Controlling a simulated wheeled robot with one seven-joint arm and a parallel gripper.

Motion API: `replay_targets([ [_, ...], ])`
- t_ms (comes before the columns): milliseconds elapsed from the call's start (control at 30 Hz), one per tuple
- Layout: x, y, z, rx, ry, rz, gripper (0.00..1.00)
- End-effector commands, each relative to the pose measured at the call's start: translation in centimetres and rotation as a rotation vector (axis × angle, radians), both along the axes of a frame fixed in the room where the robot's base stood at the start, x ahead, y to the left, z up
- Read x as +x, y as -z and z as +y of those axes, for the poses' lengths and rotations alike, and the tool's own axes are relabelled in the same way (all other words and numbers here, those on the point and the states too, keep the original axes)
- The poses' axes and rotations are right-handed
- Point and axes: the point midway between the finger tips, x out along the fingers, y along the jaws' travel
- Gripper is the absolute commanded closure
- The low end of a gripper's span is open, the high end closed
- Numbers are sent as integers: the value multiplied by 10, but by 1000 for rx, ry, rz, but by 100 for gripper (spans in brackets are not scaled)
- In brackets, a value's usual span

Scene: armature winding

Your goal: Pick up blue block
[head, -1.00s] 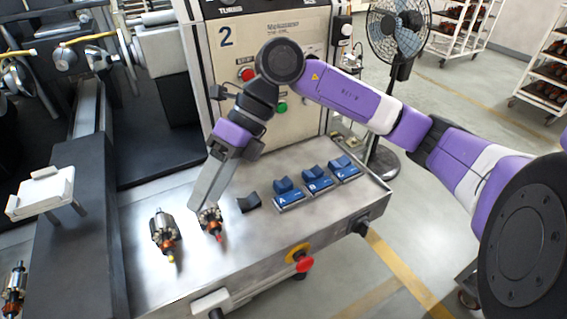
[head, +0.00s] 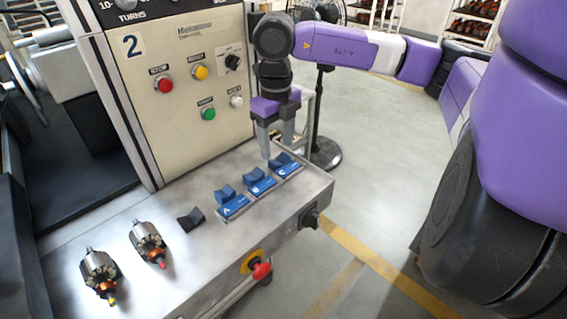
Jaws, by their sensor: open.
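Three blue blocks with notched tops stand in a row on the steel table, each at a blue plate. One block (head: 225,193) is at plate A (head: 234,208), one (head: 254,175) at plate B (head: 263,187), and one (head: 278,161) at plate C (head: 290,170). My gripper (head: 276,152) points down with its two grey fingers apart and empty. Its fingertips appear just above or behind the block at plate C; the exact gap cannot be told. The gripper partly covers the area behind that block.
A black notched block (head: 191,219) and two armatures (head: 149,243) (head: 99,274) sit on the table (head: 200,265) to the left. The machine panel (head: 190,130) with buttons rises behind. A red knob (head: 262,271) sticks out from the table's front.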

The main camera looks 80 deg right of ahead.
Motion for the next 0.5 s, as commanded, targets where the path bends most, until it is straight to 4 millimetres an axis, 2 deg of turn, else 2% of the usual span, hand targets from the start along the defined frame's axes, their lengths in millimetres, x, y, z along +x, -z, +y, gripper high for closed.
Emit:
replay_targets([
  [233,2,31,-2,4,-1,0,43],
  [500,2,37,-3,1,-2,-1,43],
])
